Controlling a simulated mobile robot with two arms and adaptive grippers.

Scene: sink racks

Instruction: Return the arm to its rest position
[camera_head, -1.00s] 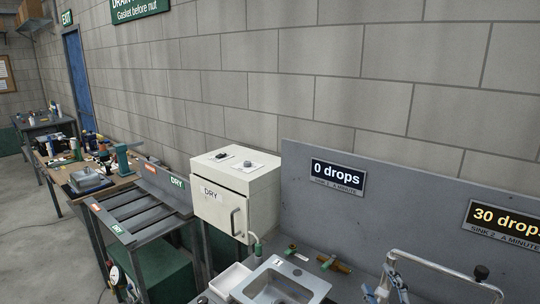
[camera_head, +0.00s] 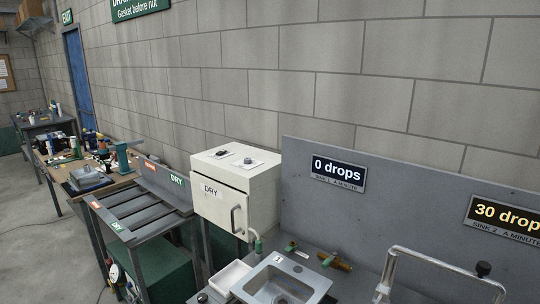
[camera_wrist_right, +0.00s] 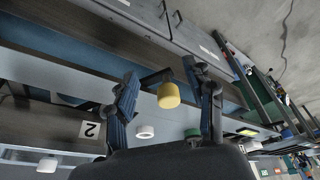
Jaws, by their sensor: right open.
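My right gripper (camera_wrist_right: 162,72) shows in the right wrist view with its two dark blue fingers spread apart. A yellow cylinder (camera_wrist_right: 168,97) appears between the fingers in the picture, with no clear contact with either. I cannot tell its distance. A white ring (camera_wrist_right: 145,131) and a small green part (camera_wrist_right: 192,133) show lower down, near the finger bases. Neither gripper is in the head view, and my left gripper is in no view.
The head view shows a sink basin (camera_head: 280,284), a white cabinet marked DRY (camera_head: 235,190), a slatted rack (camera_head: 130,213) and a cluttered workbench (camera_head: 115,184). A bent metal pipe (camera_head: 440,262) rises at the lower right. A card marked 2 (camera_wrist_right: 90,130) shows in the wrist view.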

